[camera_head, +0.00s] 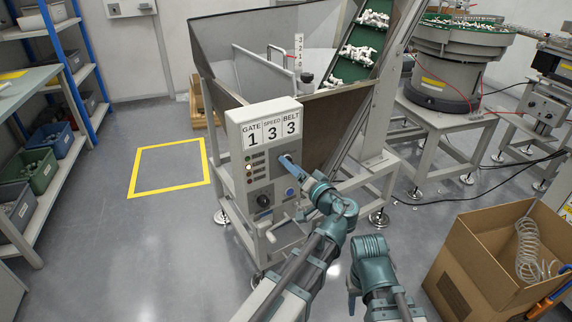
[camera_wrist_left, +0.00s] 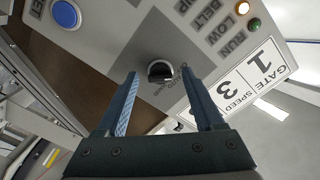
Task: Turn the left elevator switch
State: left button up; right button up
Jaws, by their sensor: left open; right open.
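The grey control box (camera_head: 262,145) stands on the hopper's front, with number cards "1 3 3" and a lit lamp. In the left wrist view, a black rotary switch (camera_wrist_left: 160,71) with a light pointer shows on the panel, between the fingers of my left gripper (camera_wrist_left: 158,76). The fingers are open, one on each side; whether they touch it I cannot tell. In the head view my left gripper (camera_head: 289,177) is at the panel's right part and covers some of it. My right gripper (camera_head: 353,297) is low at front centre, away from the panel, its fingers barely visible.
A blue button (camera_wrist_left: 66,14) is on the same panel. The hopper (camera_head: 225,60) and inclined belt (camera_head: 362,48) stand behind the box. An open cardboard box (camera_head: 470,275) is at right, shelves (camera_head: 35,110) at left. Floor inside the yellow outline (camera_head: 170,170) is clear.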

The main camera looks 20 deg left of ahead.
pick_arm(q)
jog(key=shift+c, duration=0.2)
grip_shut()
dwell(0.3)
jog(key=m, duration=1.7)
jog(key=shift+r+m, duration=0.1)
jog(key=shift+m, duration=0.3)
dwell(0.4)
